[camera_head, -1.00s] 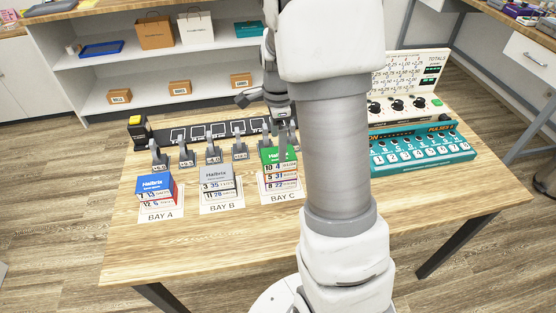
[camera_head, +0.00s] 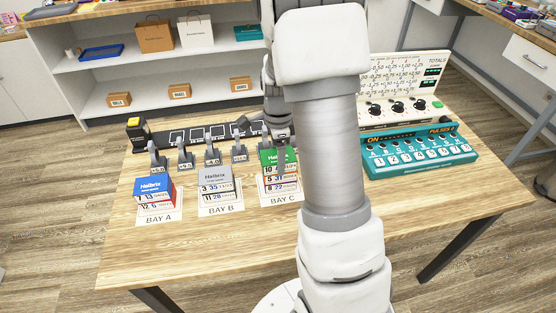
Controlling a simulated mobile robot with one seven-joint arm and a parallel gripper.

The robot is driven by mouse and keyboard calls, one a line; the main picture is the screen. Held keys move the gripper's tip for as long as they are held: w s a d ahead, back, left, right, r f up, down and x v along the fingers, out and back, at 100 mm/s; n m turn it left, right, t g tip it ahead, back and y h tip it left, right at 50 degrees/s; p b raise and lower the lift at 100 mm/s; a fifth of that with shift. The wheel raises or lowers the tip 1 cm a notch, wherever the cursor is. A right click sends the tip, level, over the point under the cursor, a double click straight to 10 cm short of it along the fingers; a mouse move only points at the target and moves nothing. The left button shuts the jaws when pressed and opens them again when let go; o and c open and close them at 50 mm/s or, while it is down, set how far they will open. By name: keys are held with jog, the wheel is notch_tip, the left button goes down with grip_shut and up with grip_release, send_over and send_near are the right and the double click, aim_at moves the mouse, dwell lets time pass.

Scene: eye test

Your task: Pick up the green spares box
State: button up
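A blue-topped box (camera_head: 154,188) sits at BAY A and a grey-topped box (camera_head: 215,180) at BAY B.
Grey lever-like pieces with number tags stand behind the boxes, before a dark strip (camera_head: 198,135). A teal keypad console (camera_head: 420,152) and a white panel with knobs (camera_head: 398,85) stand at the right. The front of the table (camera_head: 200,245) is clear.

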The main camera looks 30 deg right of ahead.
jog(key=c, duration=0.7)
jog(key=shift+o, duration=0.2)
jog(key=shift+r, duration=0.1)
